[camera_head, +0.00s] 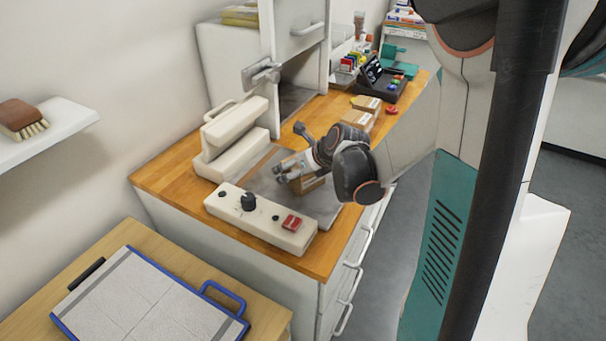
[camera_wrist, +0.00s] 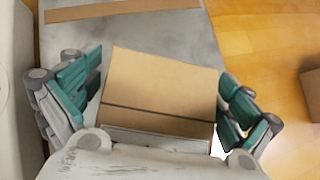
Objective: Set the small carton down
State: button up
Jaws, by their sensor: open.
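The small carton (camera_wrist: 160,85) is a brown cardboard box with a dark line across it, seen in the wrist view between the fingers of my gripper (camera_wrist: 165,100). The teal fingertips stand on its left and right sides; a gap shows at the left, and the right one is very close to it. The carton rests on or just over a grey metal plate (camera_wrist: 175,35); the wrist view does not show which clearly. In the head view the carton (camera_head: 306,183) is partly hidden by my gripper (camera_head: 290,168), above the grey plate of the heat press.
A cream press (camera_head: 232,150) stands left of the plate, with a control box (camera_head: 260,218) bearing a knob and red switch in front. Other small cartons (camera_head: 366,104) and a black tray (camera_head: 388,86) sit farther back on the wooden counter (camera_head: 160,180). A cabinet stands behind.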

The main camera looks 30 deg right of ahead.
jog(key=shift+s, duration=0.1)
jog(key=c, duration=1.1)
jog(key=shift+c, duration=0.4)
jog(key=shift+r, duration=0.25)
jog(key=shift+r+p, duration=0.3)
jog(key=shift+r, duration=0.05)
jog(key=c, duration=0.5)
notch_tip(320, 180, up, 18)
jog(key=p, duration=0.7)
jog(key=shift+r, duration=0.15)
jog(key=shift+c, duration=0.6)
jog(key=w+a+f+n, duration=0.1)
jog(key=a+f, duration=0.3)
jog(key=a, duration=0.7)
jog(key=shift+w+f+y, duration=0.25)
jog(key=shift+w+y, duration=0.15)
jog(key=shift+w, duration=0.05)
